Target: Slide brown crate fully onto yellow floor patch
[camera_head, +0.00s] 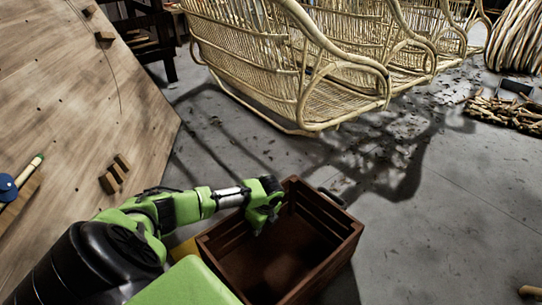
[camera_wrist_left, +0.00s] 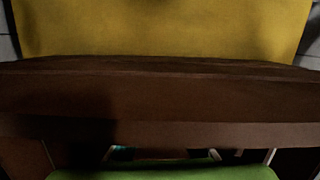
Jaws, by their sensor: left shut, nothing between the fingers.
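The brown crate (camera_head: 325,262) is an open, slatted wooden box on the grey floor in the lower middle of the head view. A small part of the yellow floor patch (camera_head: 186,248) shows at the crate's left side; my arm and the crate hide the rest. My left gripper (camera_head: 259,226) is shut and empty at the crate's left wall, pointing down by its upper edge; I cannot tell whether it touches. In the left wrist view the crate's brown wall (camera_wrist_left: 160,95) spans the picture, with the yellow patch (camera_wrist_left: 165,28) beyond it. My right gripper is not in view.
A slanted wooden board (camera_head: 70,90) stands at the left. Rattan chairs (camera_head: 290,70) fill the back, and a bundle of sticks (camera_head: 505,112) lies at the right. A small dark object (camera_head: 331,197) is beside the crate's far corner. Floor at right is mostly clear.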

